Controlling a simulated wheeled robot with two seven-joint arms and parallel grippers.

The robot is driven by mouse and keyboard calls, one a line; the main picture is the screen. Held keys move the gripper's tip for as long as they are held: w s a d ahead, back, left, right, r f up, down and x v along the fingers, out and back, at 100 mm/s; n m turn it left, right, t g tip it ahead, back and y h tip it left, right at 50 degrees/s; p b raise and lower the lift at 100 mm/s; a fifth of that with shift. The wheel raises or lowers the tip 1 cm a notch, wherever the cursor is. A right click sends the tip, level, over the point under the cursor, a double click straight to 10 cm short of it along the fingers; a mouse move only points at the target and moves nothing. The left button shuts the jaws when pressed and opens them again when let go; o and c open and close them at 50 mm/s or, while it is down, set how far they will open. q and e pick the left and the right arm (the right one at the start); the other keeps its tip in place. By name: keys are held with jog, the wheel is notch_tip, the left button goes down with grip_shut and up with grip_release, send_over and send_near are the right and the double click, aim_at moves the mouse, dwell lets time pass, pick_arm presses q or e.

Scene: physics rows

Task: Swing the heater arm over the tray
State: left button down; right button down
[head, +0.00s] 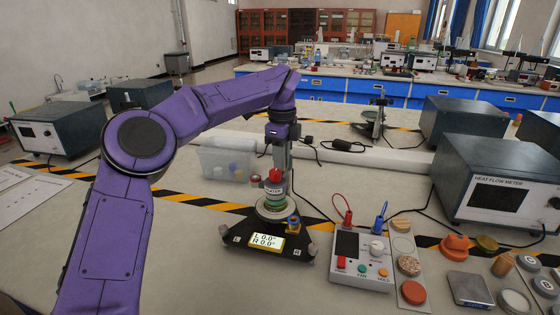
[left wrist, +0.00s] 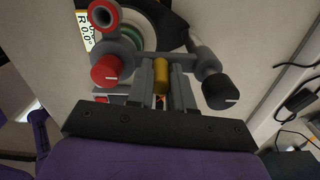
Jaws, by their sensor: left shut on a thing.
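The heater stand (head: 272,222) has a dark three-cornered base with a lit display reading L 0.0, R 0.0. A cylinder labelled as the heater (head: 273,192), with red and green bands, stands above its round plate. My left gripper (head: 280,158) reaches in from above, at the stand's upright. In the left wrist view, its fingers (left wrist: 162,85) are shut on a brass-coloured handle (left wrist: 161,78) of the grey heater arm (left wrist: 135,62), between a red knob (left wrist: 106,70) and a black knob (left wrist: 219,92). I cannot tell which part is the tray. My right gripper is out of view.
A control box (head: 362,257) with red and blue plugs stands right of the stand. A strip of round samples (head: 411,291) lies beside it. A heat flow meter (head: 500,180) is at the right. A clear bin (head: 225,160) is behind. Cables cross the bench.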

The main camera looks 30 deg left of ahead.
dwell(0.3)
pick_arm(q)
jog(key=c, duration=1)
grip_release()
jog(key=shift+r, duration=0.1)
notch_tip(320, 180, up, 10)
jog(key=p, duration=0.3)
jog(key=shift+w+r, duration=0.1)
jog(key=shift+r, duration=0.1)
